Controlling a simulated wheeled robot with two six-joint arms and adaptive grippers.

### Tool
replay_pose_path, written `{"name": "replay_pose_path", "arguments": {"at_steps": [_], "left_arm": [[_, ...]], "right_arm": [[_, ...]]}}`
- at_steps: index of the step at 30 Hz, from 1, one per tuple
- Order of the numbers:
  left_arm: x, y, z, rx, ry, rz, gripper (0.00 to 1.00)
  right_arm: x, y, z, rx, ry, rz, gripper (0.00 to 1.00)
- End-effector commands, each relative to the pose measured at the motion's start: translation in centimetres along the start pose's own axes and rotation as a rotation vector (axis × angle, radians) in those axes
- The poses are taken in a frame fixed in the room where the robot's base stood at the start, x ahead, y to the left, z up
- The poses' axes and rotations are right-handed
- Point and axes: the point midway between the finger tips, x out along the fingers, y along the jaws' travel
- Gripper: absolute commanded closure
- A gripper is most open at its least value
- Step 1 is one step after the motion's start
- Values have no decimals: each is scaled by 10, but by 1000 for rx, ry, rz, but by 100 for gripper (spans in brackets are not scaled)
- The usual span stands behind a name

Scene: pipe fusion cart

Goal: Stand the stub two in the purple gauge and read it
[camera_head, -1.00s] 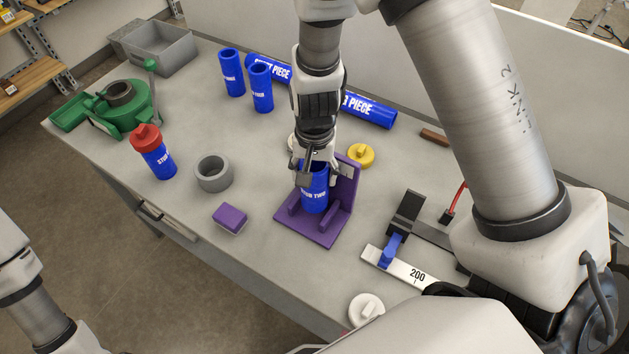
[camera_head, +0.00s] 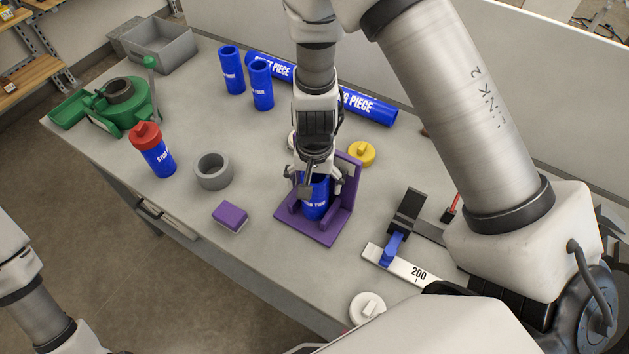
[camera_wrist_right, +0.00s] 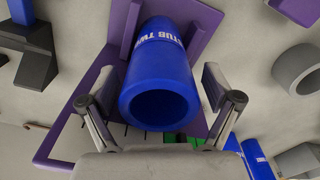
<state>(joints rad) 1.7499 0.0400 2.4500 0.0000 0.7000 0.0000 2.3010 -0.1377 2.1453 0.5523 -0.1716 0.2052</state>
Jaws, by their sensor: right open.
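The blue stub two (camera_head: 315,207) stands upright in the purple gauge (camera_head: 322,234), between its low blocks and in front of its tall back plate. My right gripper (camera_head: 319,186) is over the stub's upper end with its fingers open. In the right wrist view, stub two (camera_wrist_right: 160,80) shows its open round end towards the camera, and the fingers stand apart from it on both sides. The gauge (camera_wrist_right: 200,35) shows around it there. The gripper hides part of the stub's top and the back plate in the head view. My left gripper is out of view.
A purple block (camera_head: 230,217), a grey ring (camera_head: 213,172) and a red-capped blue stub (camera_head: 154,152) stand left of the gauge. A yellow cap (camera_head: 361,153) is behind it. A white scale marked 200 (camera_head: 405,268) lies to the right. Two blue stubs (camera_head: 246,78) stand farther back.

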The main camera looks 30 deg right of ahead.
Motion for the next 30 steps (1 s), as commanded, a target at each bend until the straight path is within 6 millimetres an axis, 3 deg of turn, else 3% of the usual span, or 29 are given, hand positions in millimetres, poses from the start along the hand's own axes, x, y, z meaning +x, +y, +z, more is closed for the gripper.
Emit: {"name": "replay_pose_path", "arguments": {"at_steps": [7, 15, 21, 30], "left_arm": [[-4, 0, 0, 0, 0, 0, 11], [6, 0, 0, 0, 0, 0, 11], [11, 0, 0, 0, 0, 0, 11], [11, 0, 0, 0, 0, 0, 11]], "right_arm": [[-18, -1, -1, -1, 2, -3, 11], [-83, -1, -1, -1, 6, -5, 11], [-118, 0, 0, 1, 2, -2, 11], [-124, 0, 0, 0, -1, 1, 11]]}}
